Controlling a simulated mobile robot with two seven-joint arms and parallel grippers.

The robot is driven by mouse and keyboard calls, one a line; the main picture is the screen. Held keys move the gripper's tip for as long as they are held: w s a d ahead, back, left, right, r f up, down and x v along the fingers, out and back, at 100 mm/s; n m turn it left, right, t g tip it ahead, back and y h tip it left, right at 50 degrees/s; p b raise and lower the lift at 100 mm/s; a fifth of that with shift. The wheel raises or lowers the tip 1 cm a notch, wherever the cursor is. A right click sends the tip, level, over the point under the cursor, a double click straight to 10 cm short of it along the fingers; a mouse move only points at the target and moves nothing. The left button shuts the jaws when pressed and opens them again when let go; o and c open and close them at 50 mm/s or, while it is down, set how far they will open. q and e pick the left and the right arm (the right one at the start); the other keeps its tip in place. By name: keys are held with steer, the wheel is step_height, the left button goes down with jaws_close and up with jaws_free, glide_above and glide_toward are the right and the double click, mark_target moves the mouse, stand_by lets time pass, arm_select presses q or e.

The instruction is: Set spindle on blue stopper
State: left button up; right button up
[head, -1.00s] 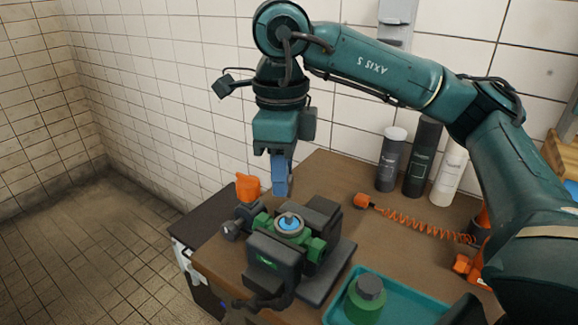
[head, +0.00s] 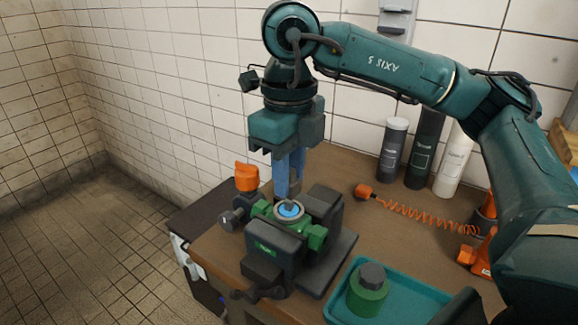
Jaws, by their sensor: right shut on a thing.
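The blue stopper (head: 290,210) sits in the round top opening of a green valve body (head: 262,212). The valve body is clamped in a dark vise (head: 272,258) on the brown bench. My right gripper (head: 289,190) points straight down, its blue fingers just above and behind the stopper. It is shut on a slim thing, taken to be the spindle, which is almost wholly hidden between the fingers. I cannot tell whether the spindle touches the stopper. My left gripper is not in view.
An orange-capped item (head: 247,177) stands close left of the fingers. A teal tray (head: 415,292) with a green, grey-capped container (head: 368,290) is at front right. An orange coiled hose (head: 415,212) lies on the bench (head: 345,185), and several bottles stand at the back wall.

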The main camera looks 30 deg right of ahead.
steer(key=shift+f, duration=0.1)
stand_by(0.7)
steer(key=shift+f+b, duration=1.35)
steer(key=shift+b, duration=0.2)
stand_by(1.1)
steer(key=o, duration=0.9)
steer(key=shift+o, duration=0.2)
steer(key=shift+r+p, duration=2.55)
steer(key=shift+r, duration=1)
steer(key=shift+f, duration=0.1)
